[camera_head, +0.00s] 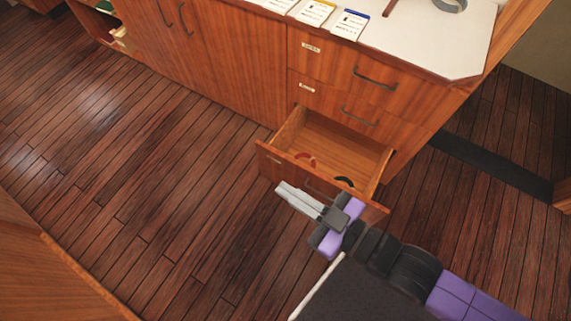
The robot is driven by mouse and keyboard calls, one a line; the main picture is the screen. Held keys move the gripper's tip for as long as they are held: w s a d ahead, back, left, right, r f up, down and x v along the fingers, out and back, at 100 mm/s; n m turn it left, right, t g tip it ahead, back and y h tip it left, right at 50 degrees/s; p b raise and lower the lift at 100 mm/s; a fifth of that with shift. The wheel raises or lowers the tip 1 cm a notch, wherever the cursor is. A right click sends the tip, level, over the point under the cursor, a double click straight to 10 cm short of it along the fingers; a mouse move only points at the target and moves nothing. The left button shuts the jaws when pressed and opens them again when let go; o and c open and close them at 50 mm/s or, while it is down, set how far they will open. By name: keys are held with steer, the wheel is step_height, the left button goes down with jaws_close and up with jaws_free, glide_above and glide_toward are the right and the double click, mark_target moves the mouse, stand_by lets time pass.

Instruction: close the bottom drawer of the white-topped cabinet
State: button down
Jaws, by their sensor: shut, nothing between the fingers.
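The white-topped cabinet (440,50) is wooden, with doors at left and a stack of drawers at right. Its bottom drawer (268,160) is pulled out, and its inside shows. My gripper (280,193) is shut and empty, pointing left in front of the bottom drawer's front. It overlaps the front and its handle (318,190) in the picture; I cannot tell whether it touches them.
Cards or booklets (350,24) and a grey ring-shaped object (451,5) lie on the white top. The plank floor (130,170) is clear left of the drawer. A wooden edge (75,270) stands at the lower left. A dark strip (490,163) crosses the floor at right.

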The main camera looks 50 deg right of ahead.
steer(key=w+a+f+n+g+h+b, duration=0.15)
steer(key=w+f+n+b, duration=0.25)
steer(key=w+f, duration=0.6)
steer(key=w+f+n+g+h+b, duration=0.1)
steer(key=w+f+n+g+b, duration=0.35)
steer(key=f, duration=0.85)
steer(key=w+f+n+g+h+b, duration=0.1)
steer(key=w+f+n+b, duration=0.25)
steer(key=w+f, duration=0.7)
steer(key=n+g+h+b, duration=0.6)
steer(key=g+h, duration=0.1)
steer(key=g, duration=0.1)
glide_toward(289, 162)
step_height(289, 162, down, 4)
steer(key=d, duration=0.3)
steer(key=shift+d+f, duration=0.1)
steer(key=shift+f, duration=0.15)
steer(key=shift+w+d, duration=0.2)
steer(key=shift+d, duration=0.35)
